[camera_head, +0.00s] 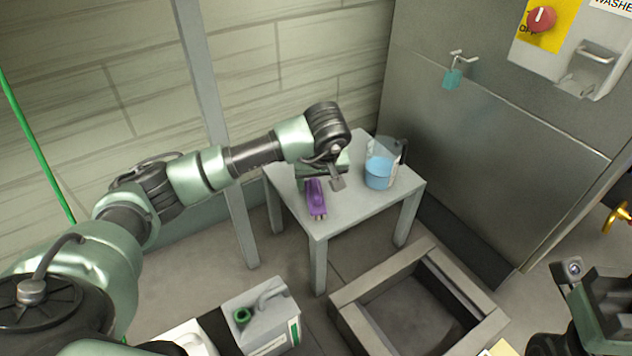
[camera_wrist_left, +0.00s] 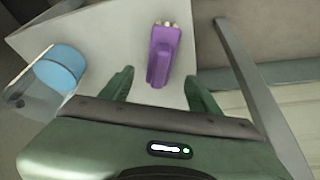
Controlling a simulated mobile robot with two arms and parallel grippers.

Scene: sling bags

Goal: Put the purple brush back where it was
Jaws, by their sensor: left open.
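The purple brush (camera_head: 316,198) lies on the small grey table (camera_head: 372,205), near its front left edge. It also shows in the left wrist view (camera_wrist_left: 163,52), with pale bristles at its far end. My left gripper (camera_head: 322,182) is above the table at the brush. In the left wrist view its two fingers (camera_wrist_left: 158,90) are open, and the near end of the brush shows between them. I cannot tell whether a finger touches it. Part of my right gripper (camera_head: 590,285) shows at the right edge of the head view; its jaw state is unclear.
A clear jug with blue liquid (camera_head: 379,172) stands on the table, right of the brush. A square frame (camera_head: 345,312) is on the floor in front. A grey canister (camera_head: 262,318) stands at lower left. A metal cabinet (camera_head: 480,140) rises behind at right.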

